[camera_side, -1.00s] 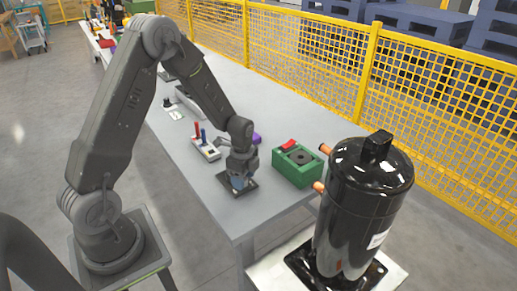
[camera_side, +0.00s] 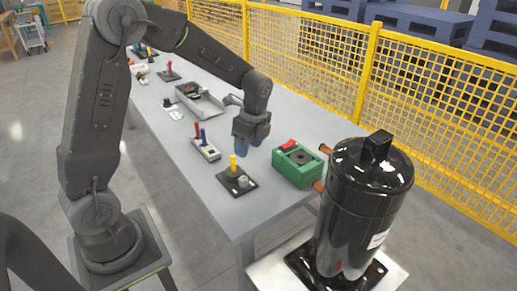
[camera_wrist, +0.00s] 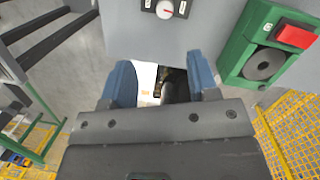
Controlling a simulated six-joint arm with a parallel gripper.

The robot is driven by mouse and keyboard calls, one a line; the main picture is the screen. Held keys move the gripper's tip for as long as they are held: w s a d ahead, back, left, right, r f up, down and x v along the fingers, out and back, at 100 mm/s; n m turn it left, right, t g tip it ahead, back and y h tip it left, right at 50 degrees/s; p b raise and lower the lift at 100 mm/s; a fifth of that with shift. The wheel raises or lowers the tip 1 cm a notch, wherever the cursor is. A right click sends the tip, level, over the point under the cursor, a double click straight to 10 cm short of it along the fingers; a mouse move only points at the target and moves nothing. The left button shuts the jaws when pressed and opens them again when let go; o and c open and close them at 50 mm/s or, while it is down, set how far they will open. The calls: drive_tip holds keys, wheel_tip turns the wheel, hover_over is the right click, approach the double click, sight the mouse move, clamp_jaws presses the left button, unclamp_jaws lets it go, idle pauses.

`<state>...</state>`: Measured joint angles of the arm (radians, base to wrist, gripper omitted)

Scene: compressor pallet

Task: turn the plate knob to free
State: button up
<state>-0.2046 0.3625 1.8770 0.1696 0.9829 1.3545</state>
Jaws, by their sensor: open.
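The plate knob is a small round light knob on a black plate. In the side view, the grey knob (camera_side: 243,181) is next to an upright yellow peg (camera_side: 233,163) on the black plate (camera_side: 228,182). In the wrist view, the knob (camera_wrist: 165,9) is at the top edge, with a red mark and small white labels on both sides. The labels are too small to read surely.
A green box (camera_side: 296,172) with a red part stands right of the plate. A black compressor (camera_side: 362,210) with copper stubs stands at the near end. A block with red and blue levers (camera_side: 206,150) and a grey tray (camera_side: 200,103) lie farther back.

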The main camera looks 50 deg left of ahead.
sight(243, 178)
drive_tip(key=shift+w+d+f+y, duration=0.1)
drive_tip(key=shift+w+d+y, duration=0.25)
drive_tip(key=shift+d+y, duration=0.4)
drive_tip(key=shift+w+d+f+y, duration=0.1)
drive_tip(key=shift+w+d+y, duration=0.2)
drive_tip(key=shift+d+y, duration=0.4)
drive_tip(key=a+f+m, duration=0.1)
drive_tip(key=f, duration=0.3)
drive_tip(key=s+a+f+m, duration=0.1)
drive_tip(key=a+f, duration=0.1)
drive_tip(key=f, duration=0.2)
drive_tip(key=s+a+f+m+t, duration=0.1)
drive_tip(key=a+f, duration=0.1)
drive_tip(key=f, duration=0.2)
drive_tip(key=shift+f, duration=0.4)
drive_tip(key=shift+c, duration=0.6)
